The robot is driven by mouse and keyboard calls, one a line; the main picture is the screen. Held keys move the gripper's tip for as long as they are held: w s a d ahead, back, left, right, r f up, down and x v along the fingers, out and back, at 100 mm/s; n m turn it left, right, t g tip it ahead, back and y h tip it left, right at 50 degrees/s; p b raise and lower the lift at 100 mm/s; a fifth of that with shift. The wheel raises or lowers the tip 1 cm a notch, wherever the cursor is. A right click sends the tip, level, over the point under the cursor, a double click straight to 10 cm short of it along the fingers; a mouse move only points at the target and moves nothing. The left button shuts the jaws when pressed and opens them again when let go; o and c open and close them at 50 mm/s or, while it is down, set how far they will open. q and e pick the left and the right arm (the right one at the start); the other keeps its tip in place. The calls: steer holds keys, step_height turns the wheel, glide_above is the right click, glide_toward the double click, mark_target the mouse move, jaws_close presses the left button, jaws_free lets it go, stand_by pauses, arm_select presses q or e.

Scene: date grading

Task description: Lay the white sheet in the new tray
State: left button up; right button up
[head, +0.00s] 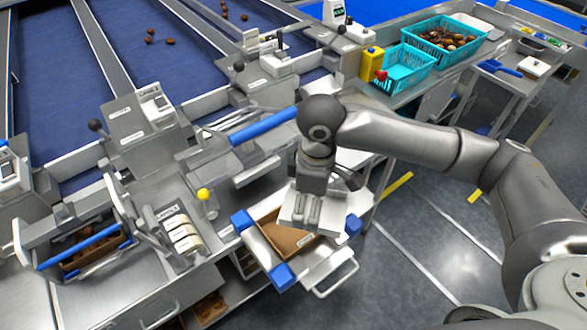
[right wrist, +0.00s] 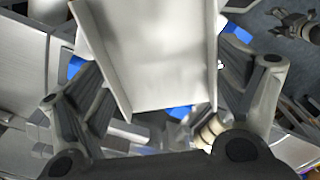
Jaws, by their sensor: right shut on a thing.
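The white sheet (head: 290,211) is held in my right gripper (head: 309,213), over the far right part of the new tray (head: 262,252). In the right wrist view the sheet (right wrist: 165,60) fills the space between the fingers and shows raised long edges. The tray has a brown inside, pale walls and blue corners, and stands at the bench's front. The sheet hides part of the tray; I cannot tell whether it touches it. What looks like my left gripper (right wrist: 297,24) shows small at the top right of the right wrist view, its jaws unclear.
White rolls (head: 185,238) and a yellow-knobbed post (head: 205,197) stand left of the tray. A blue-handled bar (head: 263,126) lies behind it. Turquoise baskets (head: 405,67) stand at the back right, one filled with dates. Open floor (head: 440,240) lies to the right.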

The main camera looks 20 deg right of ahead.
mark_target(294, 202)
steer(key=r+n+p, duration=0.1)
steer(key=n, duration=0.1)
steer(key=w+a+r+n+p, duration=0.1)
steer(key=shift+w+n, duration=0.2)
steer(key=shift+n, duration=0.2)
steer(key=n+p, duration=0.1)
steer(key=w+a+n+p, duration=0.1)
steer(key=n, duration=0.1)
steer(key=r+n+p, duration=0.1)
steer(key=shift+w+a, duration=0.15)
steer(key=shift+a, duration=0.1)
steer(key=shift+w+a+n+p, duration=0.15)
steer(key=shift+n+p, duration=0.3)
steer(key=shift+n, duration=0.25)
arm_select(q)
step_height(294, 202, up, 7)
arm_select(e)
steer(key=shift+w+f+n, duration=0.1)
steer(key=shift+n, duration=0.4)
step_height(294, 202, down, 5)
steer(key=b, duration=0.5)
step_height(294, 202, down, 3)
steer(key=b, duration=0.4)
steer(key=shift+f, duration=0.15)
arm_select(q)
step_height(294, 202, down, 11)
steer(key=b, duration=0.2)
arm_select(e)
steer(key=shift+f, duration=2.85)
